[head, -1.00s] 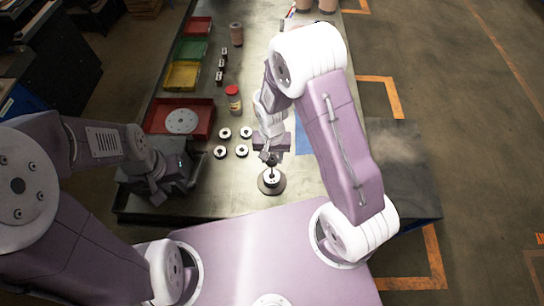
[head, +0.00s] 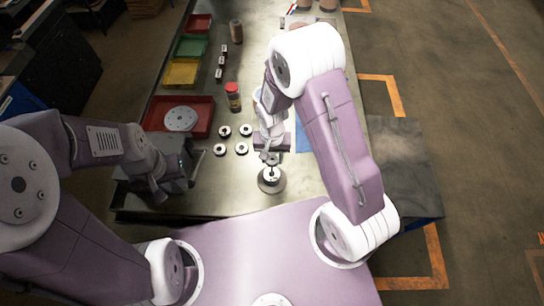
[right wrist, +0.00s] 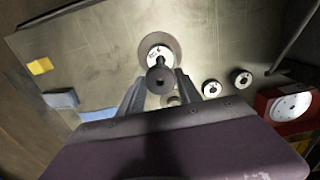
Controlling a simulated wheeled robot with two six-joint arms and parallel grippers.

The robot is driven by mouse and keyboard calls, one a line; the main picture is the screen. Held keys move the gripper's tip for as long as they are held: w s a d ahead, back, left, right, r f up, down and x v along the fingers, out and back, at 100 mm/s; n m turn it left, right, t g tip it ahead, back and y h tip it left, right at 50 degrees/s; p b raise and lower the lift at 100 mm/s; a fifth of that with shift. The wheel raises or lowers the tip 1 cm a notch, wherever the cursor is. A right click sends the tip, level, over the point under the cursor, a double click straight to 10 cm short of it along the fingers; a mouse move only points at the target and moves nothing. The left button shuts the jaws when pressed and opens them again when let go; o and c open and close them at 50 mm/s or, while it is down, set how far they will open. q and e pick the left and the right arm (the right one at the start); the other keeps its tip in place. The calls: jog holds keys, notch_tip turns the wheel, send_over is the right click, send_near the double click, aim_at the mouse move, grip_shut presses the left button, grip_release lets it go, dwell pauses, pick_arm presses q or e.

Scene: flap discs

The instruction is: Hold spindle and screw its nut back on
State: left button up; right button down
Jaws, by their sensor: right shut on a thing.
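The spindle (head: 271,180) stands upright on a round base near the bench's front edge, with a pale disc on it. It also shows beyond my fingers in the right wrist view (right wrist: 158,44). My right gripper (head: 269,157) is over the spindle and shut on a dark round nut (right wrist: 160,80). The nut is in line with the spindle top; I cannot tell whether they touch. My left gripper (head: 158,186) is at the left front of the bench, away from the spindle, beside a dark boxy device (head: 172,160). Its fingers are not clear.
Several small discs (head: 242,148) lie left of the spindle. A red tray (head: 205,105) holds a large disc (head: 181,119). A red-capped jar (head: 233,95) stands behind. Yellow (head: 181,72) and green (head: 190,47) bins line the left edge. Bench front is clear around the spindle.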

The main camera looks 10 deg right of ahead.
jog(key=shift+f, duration=0.3)
dwell(0.5)
jog(key=c, duration=0.7)
grip_release()
jog(key=shift+c, duration=0.2)
notch_tip(320, 180, up, 9)
jog(key=shift+r+b, duration=0.1)
jog(key=shift+b, duration=1.1)
